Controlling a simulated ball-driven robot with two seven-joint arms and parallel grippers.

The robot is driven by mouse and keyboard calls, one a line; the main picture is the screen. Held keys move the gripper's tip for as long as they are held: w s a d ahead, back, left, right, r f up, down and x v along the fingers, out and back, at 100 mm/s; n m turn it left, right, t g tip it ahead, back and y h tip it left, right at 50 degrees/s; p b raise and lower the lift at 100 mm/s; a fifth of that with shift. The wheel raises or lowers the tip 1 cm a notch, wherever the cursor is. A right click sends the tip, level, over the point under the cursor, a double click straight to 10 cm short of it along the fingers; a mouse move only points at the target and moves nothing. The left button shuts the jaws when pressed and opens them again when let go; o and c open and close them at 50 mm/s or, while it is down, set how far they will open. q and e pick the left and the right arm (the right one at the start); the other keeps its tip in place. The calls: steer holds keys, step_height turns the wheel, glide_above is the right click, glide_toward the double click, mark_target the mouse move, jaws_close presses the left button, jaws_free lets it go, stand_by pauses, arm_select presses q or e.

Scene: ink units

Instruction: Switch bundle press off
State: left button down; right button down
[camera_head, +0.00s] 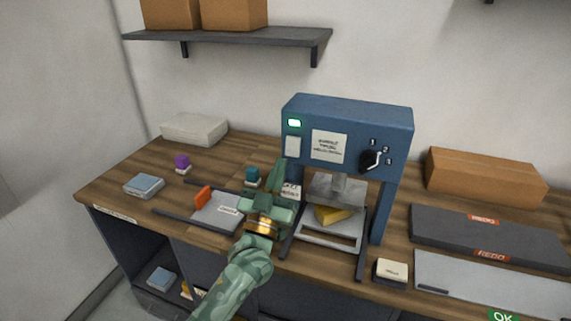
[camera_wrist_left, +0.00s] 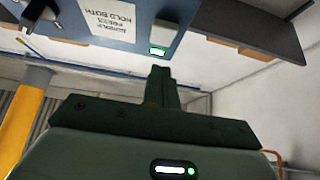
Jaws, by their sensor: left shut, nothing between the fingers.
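The blue bundle press (camera_head: 345,117) stands on the wooden worktop. Its front carries a lit green lamp (camera_head: 294,123), a pale switch plate (camera_head: 292,146) below it, a paper notice (camera_head: 329,146) and a black dial (camera_head: 370,160) marked 1, 2, 3. My left gripper (camera_head: 280,168) is shut and empty, its fingers pointing up just below the switch plate in the head view. The left wrist view shows the closed fingertips (camera_wrist_left: 159,72) close to the green lamp (camera_wrist_left: 157,51) and switch plate (camera_wrist_left: 160,35); I cannot tell whether they touch. My right gripper is not seen.
A yellow bundle (camera_head: 332,215) lies under the press plate. Left are a grey tray (camera_head: 218,215), an orange piece (camera_head: 203,196) and small blocks. Right are a dark REDO tray (camera_head: 480,238), a light OK tray (camera_head: 475,282) and a cardboard box (camera_head: 485,177). A shelf (camera_head: 230,36) hangs above.

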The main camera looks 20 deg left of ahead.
mark_target(291, 148)
arm_select(q)
steer(key=w, duration=0.1)
steer(key=w+b, duration=0.1)
steer(key=w, duration=0.1)
steer(key=shift+w+f, duration=0.3)
steer(key=shift+f, duration=0.1)
steer(key=shift+w+b, duration=0.25)
steer(key=shift+b, duration=0.05)
